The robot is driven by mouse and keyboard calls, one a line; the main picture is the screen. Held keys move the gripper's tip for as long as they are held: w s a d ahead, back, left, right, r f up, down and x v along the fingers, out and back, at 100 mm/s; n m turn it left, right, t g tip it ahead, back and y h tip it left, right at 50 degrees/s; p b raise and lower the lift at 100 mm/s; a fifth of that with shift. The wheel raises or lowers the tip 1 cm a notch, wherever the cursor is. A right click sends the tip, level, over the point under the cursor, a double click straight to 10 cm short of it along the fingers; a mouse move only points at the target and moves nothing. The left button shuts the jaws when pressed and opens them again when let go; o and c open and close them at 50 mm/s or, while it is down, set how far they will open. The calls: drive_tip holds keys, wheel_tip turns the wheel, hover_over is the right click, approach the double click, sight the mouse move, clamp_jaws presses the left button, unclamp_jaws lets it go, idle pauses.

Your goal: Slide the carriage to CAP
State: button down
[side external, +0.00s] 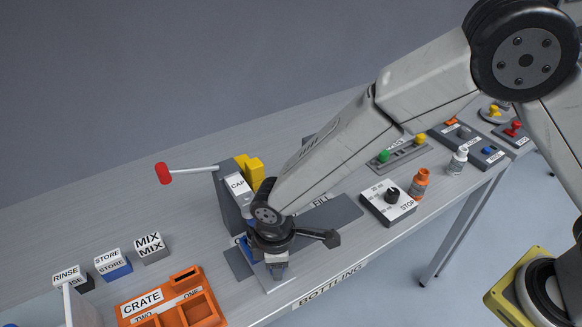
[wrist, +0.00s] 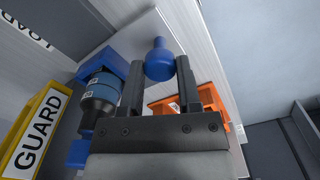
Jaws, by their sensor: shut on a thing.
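My gripper (side external: 276,264) is low over the front of the bench, below the CAP sign (side external: 237,184). In the wrist view its fingers (wrist: 157,70) stand on either side of a blue round knob (wrist: 158,50) and are shut on it. The knob rises from the pale plate of the carriage (wrist: 127,42); the plate also shows beneath my gripper in the side view (side external: 268,284). A blue bottle or container (wrist: 99,92) sits in a blue holder beside the left finger. My wrist hides most of the carriage in the side view.
A grey post with a red-ended lever (side external: 165,173) rises behind my gripper. The FILL sign (side external: 321,202) and STOP box (side external: 388,203) lie to the right, the orange crate (side external: 180,304) to the left. A yellow GUARD (wrist: 35,130) stands close by.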

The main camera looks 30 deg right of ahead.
drive_tip(key=shift+a, duration=0.75)
drive_tip(key=shift+c, duration=1.5)
unclamp_jaws()
drive_tip(key=shift+r, duration=0.1)
drive_tip(key=shift+r, duration=3.85)
drive_tip(key=shift+d, duration=0.15)
